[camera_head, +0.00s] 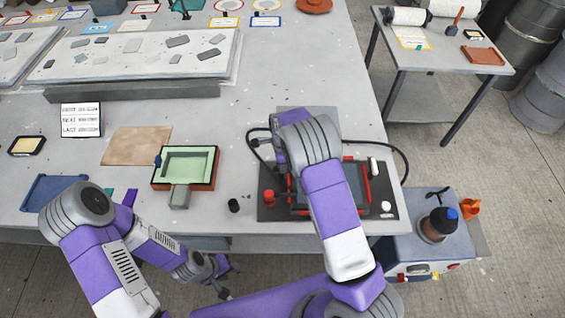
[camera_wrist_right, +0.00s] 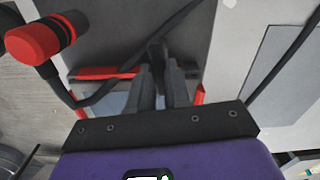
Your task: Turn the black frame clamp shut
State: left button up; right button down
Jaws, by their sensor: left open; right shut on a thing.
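A red-edged frame (camera_head: 367,180) lies on a dark base plate (camera_head: 268,212) near the table's front edge. My right arm covers the middle of it and hides my right gripper in the head view. In the right wrist view, my right gripper (camera_wrist_right: 163,72) is shut on a slim black part, which looks like the black frame clamp (camera_wrist_right: 157,50). The fingers hide most of it, so its turn angle cannot be told. My left gripper (camera_head: 217,282) is open and empty, low in front of the table.
A red knob (camera_head: 268,197) and white knobs (camera_head: 386,206) sit on the base plate; a red-capped cylinder (camera_wrist_right: 35,42) shows close by in the wrist view. Black cables (camera_head: 402,160) loop around the plate. A green mould (camera_head: 186,165) stands to the left.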

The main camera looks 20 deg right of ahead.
jog(key=shift+m, duration=0.5)
jog(key=c, duration=1.1)
grip_release()
jog(key=shift+r, duration=0.1)
notch_tip(320, 180, up, 8)
jog(key=shift+f+p, duration=0.25)
jog(key=shift+p, duration=0.05)
